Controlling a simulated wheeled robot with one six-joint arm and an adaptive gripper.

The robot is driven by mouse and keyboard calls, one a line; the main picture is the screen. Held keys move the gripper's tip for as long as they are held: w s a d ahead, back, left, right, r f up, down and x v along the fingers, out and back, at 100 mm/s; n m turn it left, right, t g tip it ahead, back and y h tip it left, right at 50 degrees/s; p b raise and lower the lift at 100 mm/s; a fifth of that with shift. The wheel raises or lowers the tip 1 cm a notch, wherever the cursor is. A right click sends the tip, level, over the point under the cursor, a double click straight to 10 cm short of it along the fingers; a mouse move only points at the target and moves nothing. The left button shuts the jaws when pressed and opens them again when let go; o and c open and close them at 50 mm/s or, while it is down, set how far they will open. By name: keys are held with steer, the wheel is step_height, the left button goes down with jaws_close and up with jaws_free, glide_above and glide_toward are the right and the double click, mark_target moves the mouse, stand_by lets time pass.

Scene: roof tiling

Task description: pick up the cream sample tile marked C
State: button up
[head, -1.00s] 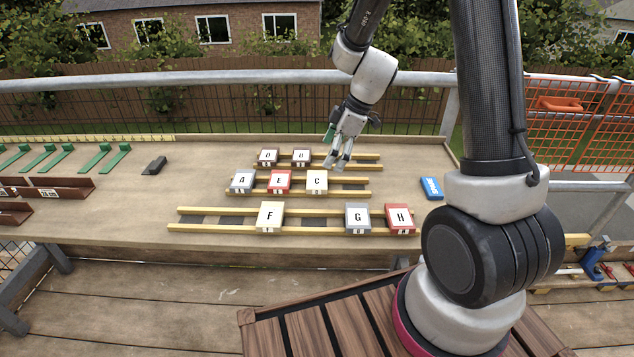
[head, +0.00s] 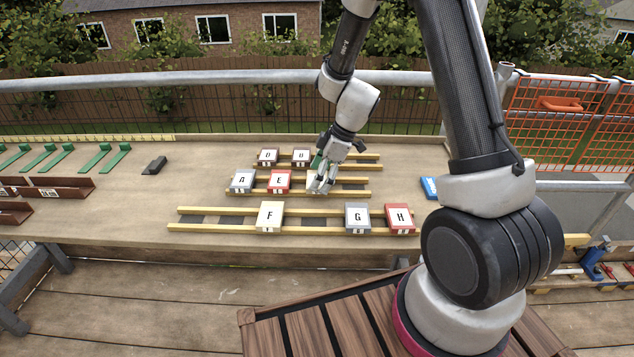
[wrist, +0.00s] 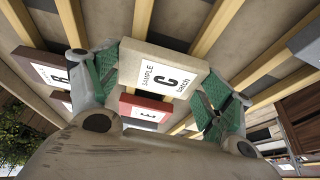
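The cream sample tile marked C (wrist: 165,72) lies face up across yellow rails in the wrist view, its letter and the word SAMPLE readable.
The red tile E (head: 280,180) is close on the left, with grey tile A (head: 243,180) beyond it. Two dark tiles lie on the rear rails (head: 360,156). Cream F (head: 270,216), grey G (head: 358,217) and red H (head: 400,218) are on the front rails.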

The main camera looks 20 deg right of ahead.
steer(key=c, duration=0.3)
